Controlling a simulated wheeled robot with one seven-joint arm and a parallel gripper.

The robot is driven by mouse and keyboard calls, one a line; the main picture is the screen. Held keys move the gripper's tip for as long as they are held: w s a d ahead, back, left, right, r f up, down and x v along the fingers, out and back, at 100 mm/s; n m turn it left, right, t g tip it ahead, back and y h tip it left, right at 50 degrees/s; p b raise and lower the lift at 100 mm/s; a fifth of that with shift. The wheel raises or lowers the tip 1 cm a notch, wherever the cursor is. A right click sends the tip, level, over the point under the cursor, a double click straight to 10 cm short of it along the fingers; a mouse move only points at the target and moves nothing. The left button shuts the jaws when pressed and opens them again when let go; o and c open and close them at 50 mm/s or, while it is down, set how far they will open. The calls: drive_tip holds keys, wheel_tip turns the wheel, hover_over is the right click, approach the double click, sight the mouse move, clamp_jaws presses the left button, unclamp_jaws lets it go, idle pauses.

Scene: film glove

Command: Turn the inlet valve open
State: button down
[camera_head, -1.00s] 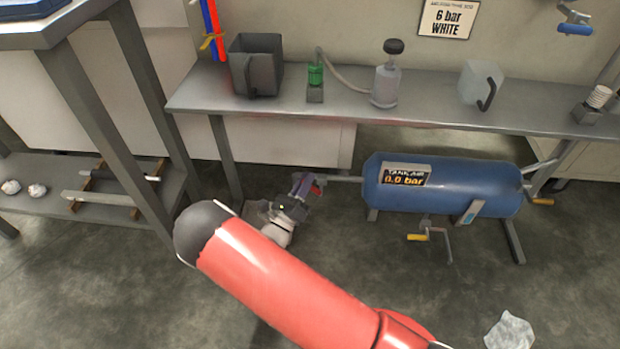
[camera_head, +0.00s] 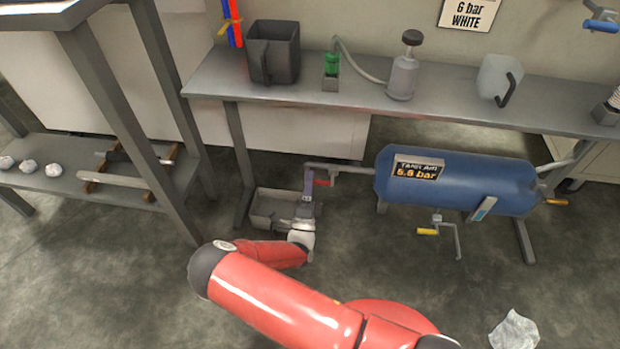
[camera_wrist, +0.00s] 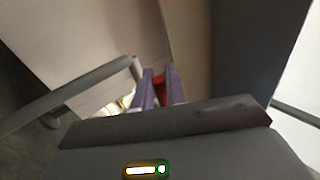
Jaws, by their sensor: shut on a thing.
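The inlet valve's red handle (camera_head: 322,182) sits on the grey pipe at the left end of the blue tank (camera_head: 450,182). My gripper (camera_head: 308,180) is at this handle, its purple fingers reaching up to it. In the wrist view, my gripper's fingers (camera_wrist: 157,84) are shut on the red handle (camera_wrist: 160,88), mostly hidden between them. The tank's display (camera_head: 417,170) shows a reading of several bar; its first digit is blurred.
A grey bin (camera_head: 268,212) stands on the floor close beside my gripper. The workbench (camera_head: 370,98) runs above the pipe. A yellow-handled crank (camera_head: 428,231) hangs under the tank. A crumpled white piece (camera_head: 515,331) lies on the floor at right.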

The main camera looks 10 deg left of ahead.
drive_tip(key=shift+f+n+y, duration=0.2)
drive_tip(key=shift+n+y, duration=0.2)
drive_tip(key=shift+n, duration=0.1)
drive_tip(key=c, duration=1.5)
unclamp_jaws()
drive_tip(key=v, duration=0.7)
drive_tip(key=shift+s+f, duration=0.2)
drive_tip(key=shift+s, duration=0.15)
